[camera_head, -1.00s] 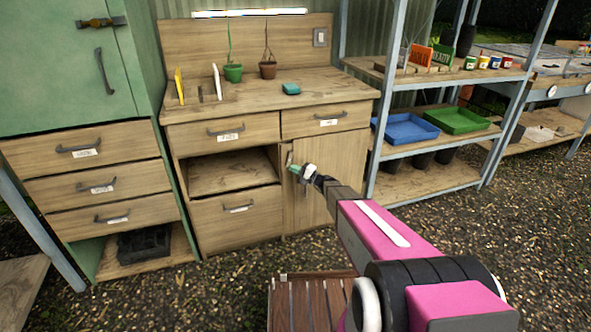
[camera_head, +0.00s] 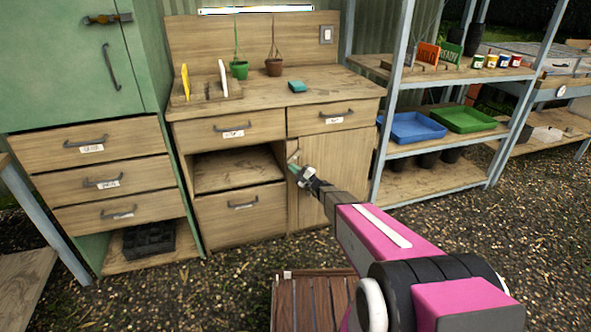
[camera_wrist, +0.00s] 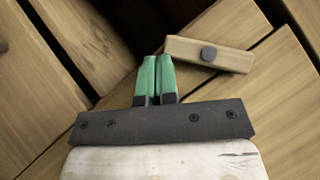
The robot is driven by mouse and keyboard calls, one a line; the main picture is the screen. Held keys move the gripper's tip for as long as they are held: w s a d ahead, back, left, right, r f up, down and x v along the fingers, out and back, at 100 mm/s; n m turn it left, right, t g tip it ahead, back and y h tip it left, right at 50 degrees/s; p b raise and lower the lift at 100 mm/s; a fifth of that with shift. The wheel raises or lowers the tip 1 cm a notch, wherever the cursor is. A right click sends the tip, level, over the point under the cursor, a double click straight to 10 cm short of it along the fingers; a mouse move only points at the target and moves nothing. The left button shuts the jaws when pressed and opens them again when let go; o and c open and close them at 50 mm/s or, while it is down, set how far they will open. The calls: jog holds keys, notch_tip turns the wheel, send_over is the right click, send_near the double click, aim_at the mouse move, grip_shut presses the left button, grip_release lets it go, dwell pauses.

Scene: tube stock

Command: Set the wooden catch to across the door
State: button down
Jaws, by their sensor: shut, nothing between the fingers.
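The wooden catch (camera_wrist: 235,59) is a short pale bar on a dark round pivot. In the wrist view it lies oblique to the door seam, its right end reaching over the door side and its left end by my fingertips. In the head view the catch (camera_head: 294,156) is small, at the upper left edge of the cupboard door (camera_head: 334,180), which looks closed. My gripper (camera_wrist: 156,60) has green fingers pressed together, empty, just beside the catch's left end; I cannot tell whether they touch. It also shows in the head view (camera_head: 296,167).
An open dark compartment (camera_head: 235,172) is left of the door, with drawers above and below. A shelf rack (camera_head: 425,178) with blue and green trays stands close on the right. A slatted wooden crate (camera_head: 312,300) is on the gravel in front.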

jog(key=shift+s+a+r, duration=0.2)
jog(key=shift+a+r, duration=0.1)
jog(key=shift+a, duration=0.35)
jog(key=shift+s+a+r, duration=0.15)
jog(key=shift+a+r, duration=0.15)
jog(key=shift+a, duration=0.3)
jog(key=shift+f, duration=0.1)
